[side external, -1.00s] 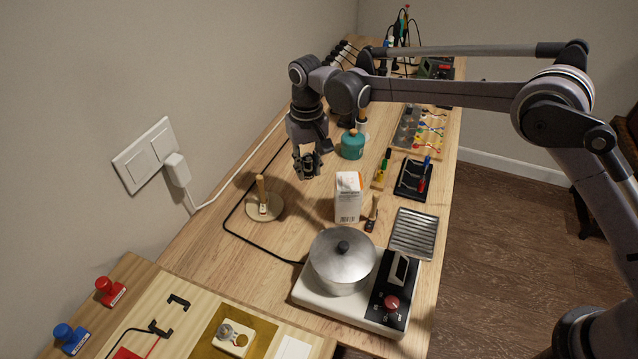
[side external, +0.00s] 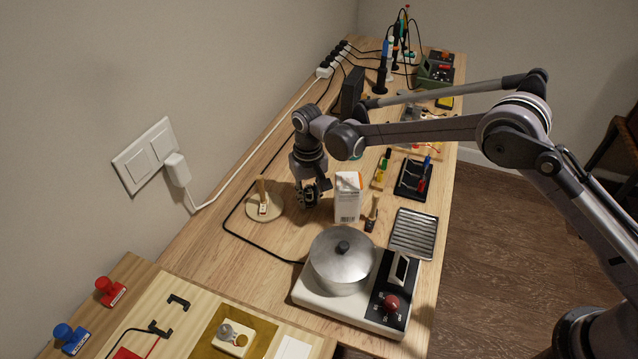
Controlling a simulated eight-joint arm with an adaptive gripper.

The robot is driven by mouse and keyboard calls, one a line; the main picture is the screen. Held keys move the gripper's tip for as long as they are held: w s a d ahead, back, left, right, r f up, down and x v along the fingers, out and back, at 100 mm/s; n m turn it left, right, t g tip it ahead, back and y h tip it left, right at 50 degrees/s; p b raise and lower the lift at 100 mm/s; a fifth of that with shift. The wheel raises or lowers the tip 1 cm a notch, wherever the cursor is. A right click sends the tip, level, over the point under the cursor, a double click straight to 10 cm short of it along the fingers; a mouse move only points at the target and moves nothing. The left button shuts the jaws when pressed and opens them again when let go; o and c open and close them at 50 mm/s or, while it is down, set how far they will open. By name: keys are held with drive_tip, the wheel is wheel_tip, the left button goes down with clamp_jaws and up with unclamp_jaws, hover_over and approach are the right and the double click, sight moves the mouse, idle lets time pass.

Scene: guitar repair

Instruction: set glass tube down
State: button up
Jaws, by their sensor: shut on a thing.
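My gripper (side external: 312,198) points down, low over the wooden workbench (side external: 215,265). It is between the round wooden base with an upright post (side external: 273,212) on its left and the white carton (side external: 347,205) on its right. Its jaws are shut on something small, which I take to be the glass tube. The tube itself cannot be made out in this view, being clear, small or hidden by the fingers. Whether it touches the bench cannot be told.
A lidded pot (side external: 342,262) stands on a white hot plate (side external: 320,301) in front. A brush (side external: 372,215), a ridged metal tray (side external: 413,234) and a black tool holder (side external: 411,193) lie to the right. A black cable (side external: 262,250) runs along the bench's left side.

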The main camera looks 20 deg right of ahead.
drive_tip(key=shift+f, duration=0.1)
drive_tip(key=o, duration=0.9)
drive_tip(key=shift+c, duration=0.2)
